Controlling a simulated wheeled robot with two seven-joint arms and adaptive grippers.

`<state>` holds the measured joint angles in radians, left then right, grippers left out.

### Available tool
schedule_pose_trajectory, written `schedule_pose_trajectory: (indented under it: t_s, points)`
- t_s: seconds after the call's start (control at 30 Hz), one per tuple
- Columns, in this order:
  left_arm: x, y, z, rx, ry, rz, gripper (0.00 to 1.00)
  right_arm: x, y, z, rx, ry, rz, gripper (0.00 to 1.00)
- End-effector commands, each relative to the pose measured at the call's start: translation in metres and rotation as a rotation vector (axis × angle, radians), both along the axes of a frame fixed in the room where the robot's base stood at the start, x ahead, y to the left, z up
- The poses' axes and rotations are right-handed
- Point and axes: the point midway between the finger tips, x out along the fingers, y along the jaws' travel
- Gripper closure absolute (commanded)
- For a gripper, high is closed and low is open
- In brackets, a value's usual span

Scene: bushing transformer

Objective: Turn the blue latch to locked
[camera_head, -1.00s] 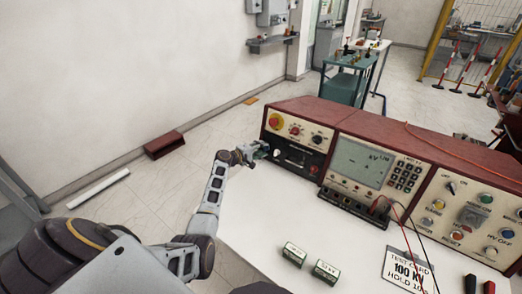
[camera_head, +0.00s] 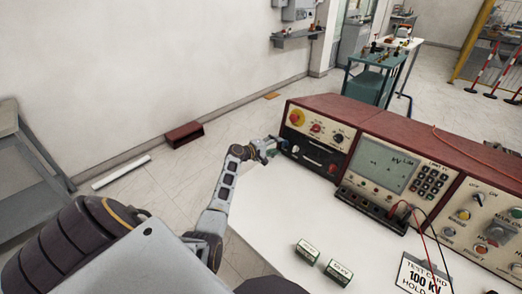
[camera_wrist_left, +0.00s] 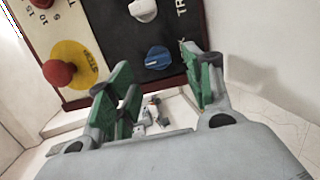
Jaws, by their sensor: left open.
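The blue latch is a small blue knob with a white pointer mark (camera_wrist_left: 158,58), on a black panel in the left wrist view. My left gripper (camera_wrist_left: 156,74) is open, with its green-padded fingers spread and the knob showing between and just beyond the tips. I cannot tell whether either finger touches it. In the head view my left gripper (camera_head: 276,147) is at the left end of the console's front face and hides the latch area. My right gripper is in neither view.
The red-topped console (camera_head: 352,118) stands on a white bench (camera_head: 280,210). Beside the latch are a white knob (camera_wrist_left: 143,9) and a red stop button (camera_wrist_left: 58,72) on a yellow disc.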

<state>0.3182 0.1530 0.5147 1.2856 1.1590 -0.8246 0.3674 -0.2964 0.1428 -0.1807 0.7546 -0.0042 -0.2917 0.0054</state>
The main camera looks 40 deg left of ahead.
Motion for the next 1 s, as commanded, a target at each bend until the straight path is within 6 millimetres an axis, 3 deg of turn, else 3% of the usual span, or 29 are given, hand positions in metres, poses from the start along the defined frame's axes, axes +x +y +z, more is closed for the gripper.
schedule_pose_trajectory:
  t_s: [0.7, 1.0]
  points:
    - [-0.069, 0.017, 0.016, 0.000, 0.001, 0.002, 0.48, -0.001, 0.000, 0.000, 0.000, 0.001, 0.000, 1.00]
    - [-0.083, 0.020, 0.020, 0.000, 0.000, 0.001, 0.48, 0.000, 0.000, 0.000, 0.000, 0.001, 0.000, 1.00]
